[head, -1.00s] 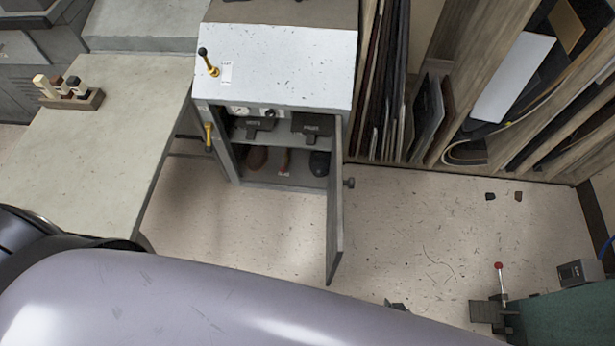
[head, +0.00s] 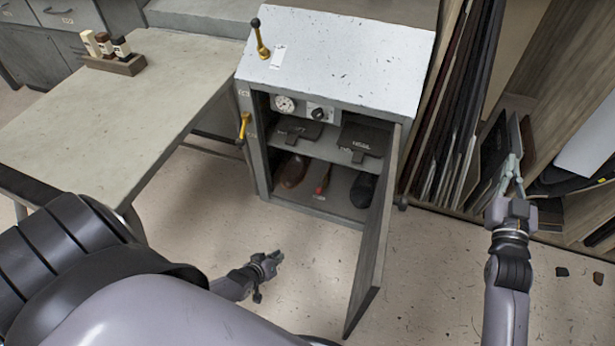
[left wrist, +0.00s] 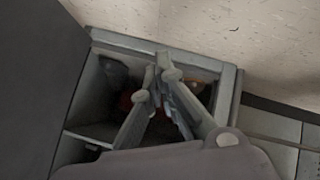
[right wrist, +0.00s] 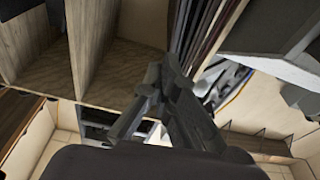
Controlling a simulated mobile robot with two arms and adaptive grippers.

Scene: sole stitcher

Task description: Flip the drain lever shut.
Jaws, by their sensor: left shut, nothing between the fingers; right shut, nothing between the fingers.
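A grey cabinet (head: 335,50) with a pale top stands beyond my grippers. A brass lever with a black knob (head: 261,38) stands nearly upright on its top, beside a small label. I cannot read which one is the drain lever. My left gripper (head: 272,261) is shut and empty, low in front of the cabinet and apart from both levers. In the left wrist view its fingers (left wrist: 158,78) show before the open cabinet. My right gripper (head: 512,172) is shut and empty at the right, near the rack; its fingers show in the right wrist view (right wrist: 163,75).
The cabinet door (head: 377,240) hangs open toward me, between my two grippers. Inside are a gauge (head: 285,104), a knob and shelves with dark items. A table (head: 120,115) with a small bottle rack (head: 117,62) stands left. Sheet racks stand right.

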